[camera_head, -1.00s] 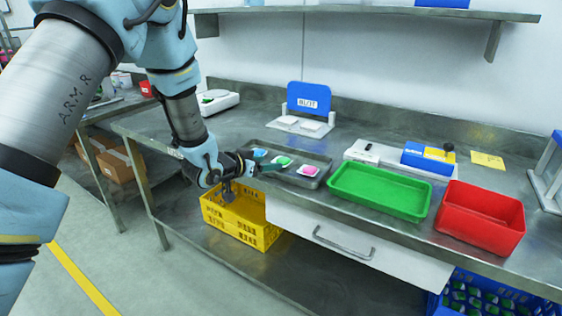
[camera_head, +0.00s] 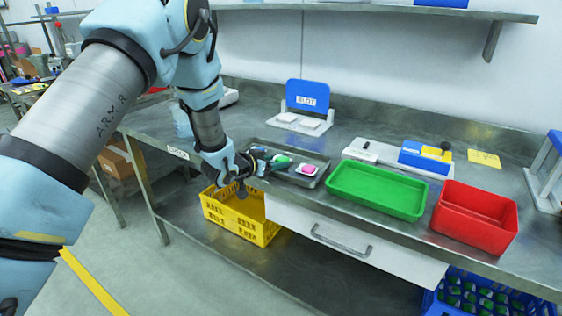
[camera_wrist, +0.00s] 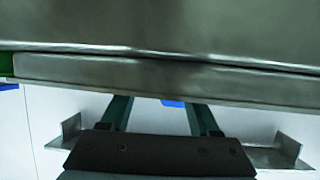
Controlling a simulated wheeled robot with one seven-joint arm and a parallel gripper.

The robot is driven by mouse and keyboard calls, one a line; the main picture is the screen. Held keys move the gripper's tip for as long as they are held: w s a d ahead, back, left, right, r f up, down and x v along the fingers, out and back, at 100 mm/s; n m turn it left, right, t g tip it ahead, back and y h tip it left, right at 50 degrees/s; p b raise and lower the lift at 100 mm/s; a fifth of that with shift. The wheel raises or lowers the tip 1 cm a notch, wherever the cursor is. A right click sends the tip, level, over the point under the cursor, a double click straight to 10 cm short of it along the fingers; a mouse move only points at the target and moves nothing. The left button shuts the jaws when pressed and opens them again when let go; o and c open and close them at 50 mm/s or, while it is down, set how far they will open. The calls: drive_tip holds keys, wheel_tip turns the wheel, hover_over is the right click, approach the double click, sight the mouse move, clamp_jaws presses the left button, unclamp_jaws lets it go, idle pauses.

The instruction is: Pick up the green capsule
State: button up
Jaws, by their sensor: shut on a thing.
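The green capsule (camera_head: 281,158) shows in the head view at the fingertips of my gripper (camera_head: 272,166), over the steel tray (camera_head: 322,180). My gripper is shut on it, reaching in from the left, low over the tray. The gripper partly hides the capsule, and the clearance between capsule and tray cannot be told. In the wrist view, my two fingers (camera_wrist: 158,112) run up behind a steel edge (camera_wrist: 160,72). Their tips and the capsule are hidden there.
A pink capsule (camera_head: 308,169) lies on the tray to the right, and a blue one (camera_head: 258,151) is partly hidden left. A green bin (camera_head: 378,189) and a red bin (camera_head: 475,215) stand further right. A blue BLOT stand (camera_head: 307,96) is behind.

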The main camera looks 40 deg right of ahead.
drive_tip(key=c, duration=0.4)
drive_tip(key=shift+o, duration=0.2)
